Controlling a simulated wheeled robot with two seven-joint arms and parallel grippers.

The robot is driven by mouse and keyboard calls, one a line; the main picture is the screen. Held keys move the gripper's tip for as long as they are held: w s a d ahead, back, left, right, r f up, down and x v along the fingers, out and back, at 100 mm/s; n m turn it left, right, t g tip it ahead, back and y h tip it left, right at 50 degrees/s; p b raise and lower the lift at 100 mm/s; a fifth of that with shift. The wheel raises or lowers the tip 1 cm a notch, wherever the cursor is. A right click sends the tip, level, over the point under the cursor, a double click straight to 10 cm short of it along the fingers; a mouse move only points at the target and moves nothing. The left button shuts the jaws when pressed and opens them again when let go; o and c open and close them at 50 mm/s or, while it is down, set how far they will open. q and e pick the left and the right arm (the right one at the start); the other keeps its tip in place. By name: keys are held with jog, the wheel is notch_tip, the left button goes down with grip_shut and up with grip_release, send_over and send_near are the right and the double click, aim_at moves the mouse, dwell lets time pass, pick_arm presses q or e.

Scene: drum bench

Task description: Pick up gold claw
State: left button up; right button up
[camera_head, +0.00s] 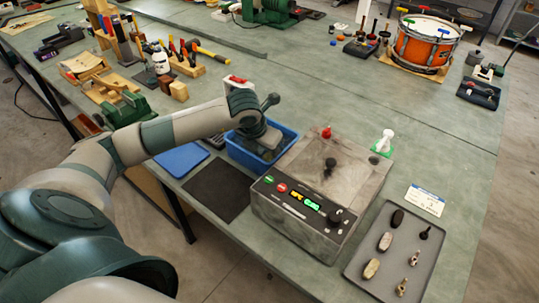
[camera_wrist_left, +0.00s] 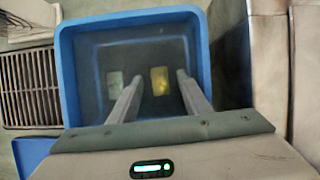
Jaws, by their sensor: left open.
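A small gold piece (camera_wrist_left: 160,80), which may be the gold claw, lies on the floor of the blue bin (camera_head: 243,152). A dull grey-green piece (camera_wrist_left: 114,85) lies to its left in the bin. My left gripper (camera_wrist_left: 159,77) is open and empty above the bin, its fingers pointing in. The gold piece shows between the fingertips, nearer the right one. In the head view my left gripper (camera_head: 262,140) hides much of the bin's inside. The blue bin also fills the middle of the left wrist view (camera_wrist_left: 65,75). My right gripper is not in view.
A grey control box (camera_head: 330,170) with lit buttons stands right of the bin. A dark mat (camera_head: 217,190) lies in front of the bin. An orange drum (camera_head: 425,45) stands at the back right.

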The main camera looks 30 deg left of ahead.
aim_at(268, 155)
pick_arm(q)
jog(key=shift+c, duration=0.4)
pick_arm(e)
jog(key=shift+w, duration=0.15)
pick_arm(q)
grip_shut()
